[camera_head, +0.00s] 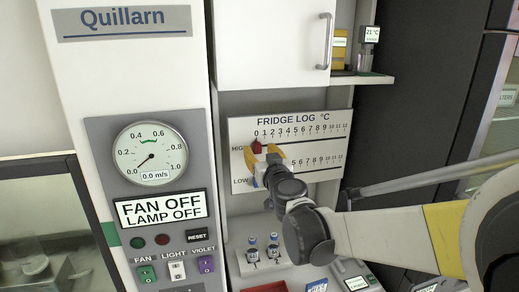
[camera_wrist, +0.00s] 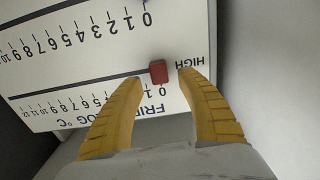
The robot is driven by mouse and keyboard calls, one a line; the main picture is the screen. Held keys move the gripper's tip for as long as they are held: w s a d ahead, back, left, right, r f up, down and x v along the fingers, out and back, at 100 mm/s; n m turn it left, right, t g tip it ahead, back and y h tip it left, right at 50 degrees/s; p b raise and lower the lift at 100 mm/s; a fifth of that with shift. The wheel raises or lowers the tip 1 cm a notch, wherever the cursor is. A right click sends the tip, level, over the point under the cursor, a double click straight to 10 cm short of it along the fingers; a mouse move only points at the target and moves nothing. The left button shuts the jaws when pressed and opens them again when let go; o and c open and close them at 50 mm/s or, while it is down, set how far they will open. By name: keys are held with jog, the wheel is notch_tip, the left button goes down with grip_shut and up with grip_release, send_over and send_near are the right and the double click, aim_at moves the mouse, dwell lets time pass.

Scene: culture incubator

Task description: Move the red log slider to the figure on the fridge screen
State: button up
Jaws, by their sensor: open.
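The red log slider (camera_head: 257,146) sits on the HIGH row of the white FRIDGE LOG °C board (camera_head: 325,122), near the 0 end. In the wrist view the red slider (camera_wrist: 157,72) lies between and just beyond the yellow fingertips of my gripper (camera_wrist: 159,79), by the 0 mark and the HIGH label. My gripper (camera_head: 262,157) is open in front of the board; I cannot tell whether a finger touches the slider. It hides part of the LOW row. No screen clearly labelled as the fridge's is readable.
A small display reading 21 °C (camera_head: 371,34) stands on the shelf at upper right. Below the board are two small vials (camera_head: 273,241) on a white holder and a device with a small screen (camera_head: 356,283). The Quillarn panel (camera_head: 150,120) stands at left.

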aim_at(258, 147)
jog(key=shift+x, duration=1.55)
jog(key=shift+d, duration=0.1)
grip_shut()
jog(key=shift+r, duration=0.1)
